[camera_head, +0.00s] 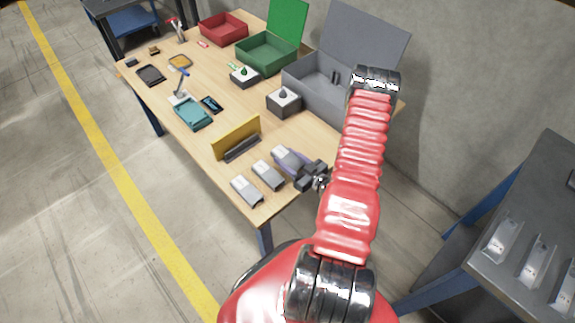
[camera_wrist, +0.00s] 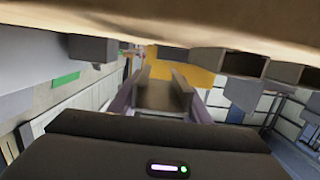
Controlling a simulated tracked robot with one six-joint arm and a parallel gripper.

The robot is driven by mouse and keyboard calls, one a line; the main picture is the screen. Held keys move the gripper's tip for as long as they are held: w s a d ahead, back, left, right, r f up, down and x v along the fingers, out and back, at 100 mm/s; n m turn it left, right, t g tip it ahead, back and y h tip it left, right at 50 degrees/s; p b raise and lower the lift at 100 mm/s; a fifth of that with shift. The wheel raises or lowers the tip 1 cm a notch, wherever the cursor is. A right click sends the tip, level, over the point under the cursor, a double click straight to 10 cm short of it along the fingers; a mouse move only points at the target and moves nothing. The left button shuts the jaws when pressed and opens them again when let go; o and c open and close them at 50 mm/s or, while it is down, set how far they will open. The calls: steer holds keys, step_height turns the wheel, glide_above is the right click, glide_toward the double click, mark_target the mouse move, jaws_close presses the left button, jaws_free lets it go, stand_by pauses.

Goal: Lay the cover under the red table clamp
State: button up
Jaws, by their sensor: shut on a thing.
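My gripper (camera_head: 292,165) is at the near right edge of the wooden table, its purple fingers shut on a grey block (camera_head: 285,154) with a pale top. In the wrist view, which looks upside down, the fingers (camera_wrist: 150,92) lie on both sides of this grey block (camera_wrist: 165,95). I cannot tell whether it is the cover. The red table clamp (camera_head: 179,34), small and with a red handle, stands at the far end of the table. Little of what lies under it can be made out.
Two similar grey blocks (camera_head: 268,175) (camera_head: 246,191) lie beside my gripper. Open red (camera_head: 222,30), green (camera_head: 265,54) and grey (camera_head: 312,86) boxes line the right side.

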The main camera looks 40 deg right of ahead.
steer(key=shift+f, duration=2)
steer(key=shift+f, duration=0.1)
steer(key=o, duration=1)
steer(key=s+r, duration=0.2)
steer(key=s, duration=1)
steer(key=shift+d, duration=0.15)
steer(key=shift+o, duration=0.3)
steer(key=shift+w, duration=0.1)
